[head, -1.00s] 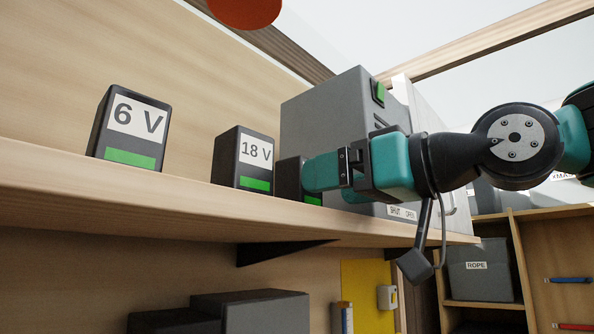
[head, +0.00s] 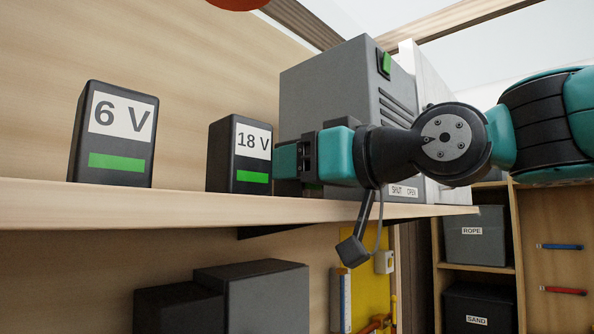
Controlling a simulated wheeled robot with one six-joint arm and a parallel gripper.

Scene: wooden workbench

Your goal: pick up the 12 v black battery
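A black battery (head: 289,188) stands on the wooden shelf (head: 120,204), mostly hidden behind my gripper; only a dark lower part shows and its label cannot be read. My gripper (head: 286,160) reaches in from the right, level with the shelf, with its teal fingers in front of or around this battery. I cannot tell whether they touch it or how far apart they are. A black battery marked 18 V (head: 240,157) stands just left of the fingertips. Another marked 6 V (head: 113,136) stands farther left. Both are upright with green stripes. No 12 V label is visible.
A grey cabinet (head: 325,85) with a green switch and a SHUT/OPEN label stands behind my gripper. Dark boxes (head: 255,300) sit below the shelf. At right are bins marked ROPE (head: 475,248) and SAND (head: 478,302). The shelf is clear between the 6 V and 18 V batteries.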

